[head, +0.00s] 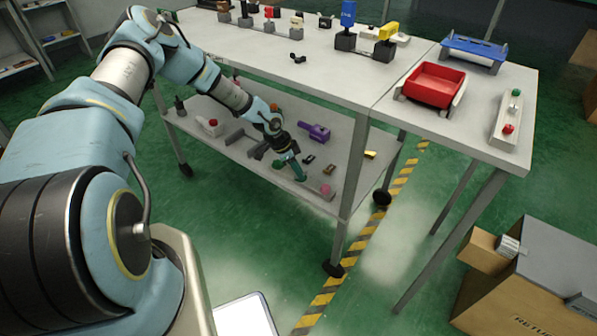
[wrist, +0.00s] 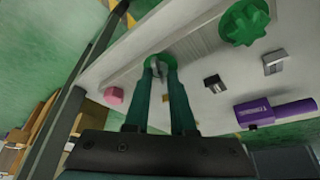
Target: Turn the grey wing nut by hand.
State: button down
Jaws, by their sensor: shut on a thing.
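The grey wing nut (wrist: 157,68) sits on a green round base (wrist: 163,58) on a light grey rail of the lower shelf. It shows between my fingertips in the wrist view. My gripper (wrist: 161,76) has its two teal fingers closed around the nut, one on each side, which partly hides it. In the head view my gripper (head: 296,168) reaches down over the lower shelf near its front edge. The wing nut cannot be made out there.
A pink knob (wrist: 113,95) sits left of my fingers, and a green lobed knob (wrist: 244,22) lies to the right. A purple lever fixture (head: 315,132) stands behind my gripper. The upper tabletop (head: 330,75) overhangs the back of the lower shelf (head: 345,160). Table legs stand at its corners.

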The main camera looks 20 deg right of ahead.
jog(key=shift+w, duration=0.1)
jog(key=c, duration=0.8)
grip_release()
jog(key=shift+o, duration=0.2)
jog(key=s+v, duration=0.1)
jog(key=v, duration=0.9)
jog(key=shift+w+a+r, duration=0.2)
jog(key=shift+w+r, duration=0.2)
jog(key=shift+w, duration=0.05)
jog(key=s+a+r+n+t+y+p, duration=0.3)
jog(key=a+r+n+p, duration=0.55)
jog(key=a+r, duration=1.4)
jog(key=s+a+r+n+p, duration=0.1)
jog(key=s+a+r+n, duration=0.4)
jog(key=r, duration=0.1)
jog(key=s+a+r+n+y+p, duration=0.1)
jog(key=s+a+r+n, duration=0.4)
jog(key=r+n, duration=0.1)
jog(key=shift+r, duration=0.8)
